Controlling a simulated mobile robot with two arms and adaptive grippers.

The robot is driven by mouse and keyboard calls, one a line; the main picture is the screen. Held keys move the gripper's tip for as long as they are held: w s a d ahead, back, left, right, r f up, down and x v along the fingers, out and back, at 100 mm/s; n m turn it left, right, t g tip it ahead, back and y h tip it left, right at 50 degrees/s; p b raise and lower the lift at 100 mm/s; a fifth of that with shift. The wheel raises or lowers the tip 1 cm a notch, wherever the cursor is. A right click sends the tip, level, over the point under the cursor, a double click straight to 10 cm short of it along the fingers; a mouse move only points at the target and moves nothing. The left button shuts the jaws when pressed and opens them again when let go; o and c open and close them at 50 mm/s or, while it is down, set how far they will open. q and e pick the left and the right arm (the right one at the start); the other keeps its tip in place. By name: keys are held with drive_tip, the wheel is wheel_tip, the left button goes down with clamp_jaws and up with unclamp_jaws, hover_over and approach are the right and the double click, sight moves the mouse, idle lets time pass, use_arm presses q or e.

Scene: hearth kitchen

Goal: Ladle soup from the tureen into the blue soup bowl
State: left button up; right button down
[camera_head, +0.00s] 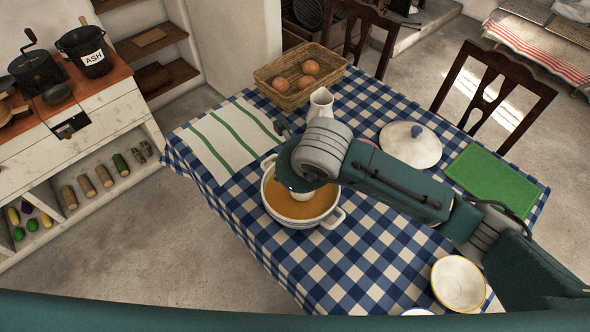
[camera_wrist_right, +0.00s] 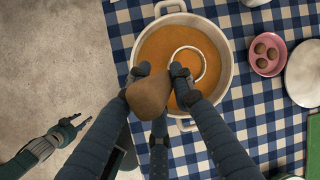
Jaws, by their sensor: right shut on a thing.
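The white two-handled tureen (camera_head: 334,217) with orange soup stands on the checked cloth; it also shows in the right wrist view (camera_wrist_right: 222,45). My right gripper (camera_wrist_right: 160,84) is above its near side, shut on the brown handle (camera_wrist_right: 148,95) of a ladle. The ladle's pale round rim (camera_wrist_right: 203,66) shows in the soup. In the head view my wrist hides the fingers. My left gripper (camera_wrist_right: 77,122) is away to the left in the wrist view, open and empty. A bowl's pale sliver (camera_head: 418,312) with a bluish edge shows at the bottom of the head view, mostly hidden.
A yellow-rimmed cream bowl (camera_head: 459,281) stands at the table's near right. A white lid (camera_head: 411,150), green mat (camera_head: 492,178), white jug (camera_head: 320,101), egg basket (camera_head: 280,98) and striped towel (camera_head: 215,140) lie around. A pink dish (camera_wrist_right: 266,67) sits right of the tureen.

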use_arm(q)
drive_tip(key=shift+r+p, duration=1)
drive_tip(key=shift+p, duration=0.3)
use_arm(e)
wheel_tip(320, 180, up, 9)
drive_tip(key=s+a+t, duration=0.1)
drive_tip(key=s, duration=0.1)
drive_tip(key=shift+s+a+f+t+h, duration=0.2)
drive_tip(key=shift+t+h, duration=0.1)
drive_tip(key=shift+h, duration=0.1)
use_arm(q)
drive_tip(key=shift+s, duration=0.1)
